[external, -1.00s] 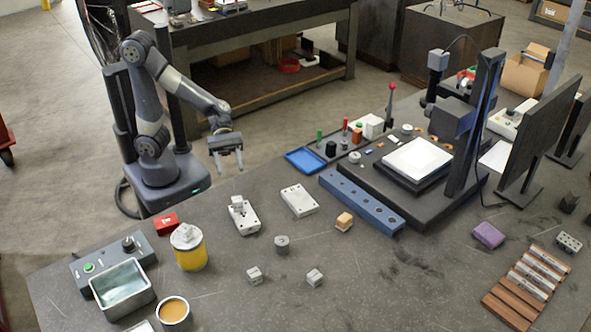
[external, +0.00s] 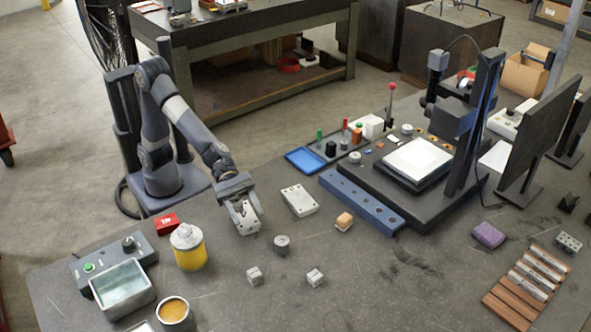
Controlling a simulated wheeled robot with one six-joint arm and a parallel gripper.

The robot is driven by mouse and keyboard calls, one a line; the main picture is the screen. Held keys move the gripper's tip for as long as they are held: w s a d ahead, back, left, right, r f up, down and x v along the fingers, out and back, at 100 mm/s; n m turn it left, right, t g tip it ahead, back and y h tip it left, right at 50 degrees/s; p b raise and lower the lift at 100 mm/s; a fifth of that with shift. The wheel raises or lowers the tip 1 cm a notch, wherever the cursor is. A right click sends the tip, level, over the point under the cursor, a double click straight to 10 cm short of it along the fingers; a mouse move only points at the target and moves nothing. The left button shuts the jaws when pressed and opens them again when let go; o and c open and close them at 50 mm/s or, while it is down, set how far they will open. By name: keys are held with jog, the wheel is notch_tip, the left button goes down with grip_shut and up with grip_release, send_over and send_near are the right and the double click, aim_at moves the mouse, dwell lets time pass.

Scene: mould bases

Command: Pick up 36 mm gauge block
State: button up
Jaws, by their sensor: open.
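My gripper (external: 245,212) is open and points down over a light grey mould base (external: 248,228) near the back edge of the table. It hides the small block seen on that base earlier, so I cannot tell whether the fingers are around it. Two small light grey blocks (external: 254,276) and (external: 315,278) stand apart at the front of the table. No size marking is readable, so I cannot tell which block is the 36 mm one.
A second mould base (external: 299,201) lies to the right and a grey cylinder (external: 281,243) stands just in front. A yellow container (external: 189,250) and a red box (external: 166,224) are to the left. A blue bar (external: 362,204) lies further right.

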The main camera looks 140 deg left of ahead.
jog(key=n+b, duration=0.1)
jog(key=b, duration=0.1)
send_near(252, 270)
jog(key=shift+w+d+f+g, duration=0.25)
jog(key=shift+d+f+g, duration=0.2)
jog(key=shift+d, duration=0.15)
jog(key=shift+y, duration=0.3)
jog(key=p+x, duration=0.1)
jog(key=x, duration=0.4)
jog(key=shift+w, duration=0.1)
jog(key=shift+w+a, duration=0.1)
jog(key=shift+w, duration=0.25)
jog(key=x, duration=0.1)
jog(key=p+x, duration=0.2)
jog(key=shift+w+a, duration=0.2)
jog(key=shift+w, duration=0.25)
jog(key=shift+w+f+p, duration=0.2)
jog(key=shift+w+p, duration=0.15)
jog(key=shift+w, duration=0.1)
grip_shut()
